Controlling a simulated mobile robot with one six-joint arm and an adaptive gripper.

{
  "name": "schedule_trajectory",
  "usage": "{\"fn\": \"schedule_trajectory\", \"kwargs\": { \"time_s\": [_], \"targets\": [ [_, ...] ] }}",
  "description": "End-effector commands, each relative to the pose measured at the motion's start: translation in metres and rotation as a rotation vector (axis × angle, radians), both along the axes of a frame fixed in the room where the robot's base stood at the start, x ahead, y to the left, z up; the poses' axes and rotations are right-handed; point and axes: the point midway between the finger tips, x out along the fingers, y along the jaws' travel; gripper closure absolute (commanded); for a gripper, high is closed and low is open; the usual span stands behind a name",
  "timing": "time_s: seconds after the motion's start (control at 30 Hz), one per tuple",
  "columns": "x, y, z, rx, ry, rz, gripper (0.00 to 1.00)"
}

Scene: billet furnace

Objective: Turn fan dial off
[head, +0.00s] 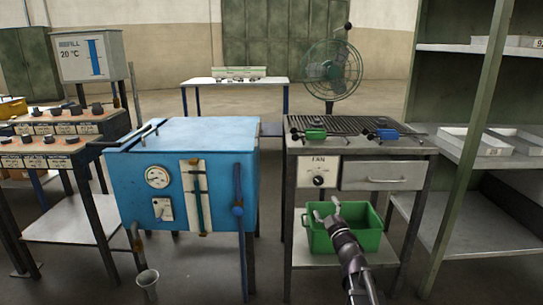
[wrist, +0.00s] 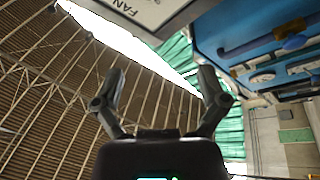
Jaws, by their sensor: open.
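The fan dial (head: 318,181) is a small black round knob with a light mark, on a white panel (head: 305,170) labelled FAN at the front of the metal bench. I cannot read its setting. My gripper (head: 322,208) is below the dial, in front of the green bin, with its two fingers spread and empty. In the wrist view my gripper (wrist: 160,72) is also open with nothing between the fingers. The FAN panel's edge (wrist: 145,10) shows at the top there, but the dial does not. The caged desk fan (head: 333,70) stands behind the bench.
A green bin (head: 362,243) sits on the bench's lower shelf. A drawer (head: 383,177) is right of the FAN panel. A blue cabinet (head: 130,180) with a gauge stands left. Green-handled (head: 315,135) and blue-handled (head: 387,135) tools lie on the grill top. Shelving (head: 460,200) stands right.

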Motion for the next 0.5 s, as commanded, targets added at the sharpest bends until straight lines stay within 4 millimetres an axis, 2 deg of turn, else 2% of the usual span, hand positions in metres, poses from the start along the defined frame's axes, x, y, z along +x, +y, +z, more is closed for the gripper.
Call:
{"fn": "schedule_trajectory", "kwargs": {
  "time_s": [0.5],
  "targets": [
    [-0.001,-0.016,-0.007,0.059,0.079,-0.1,0.08]
  ]
}}
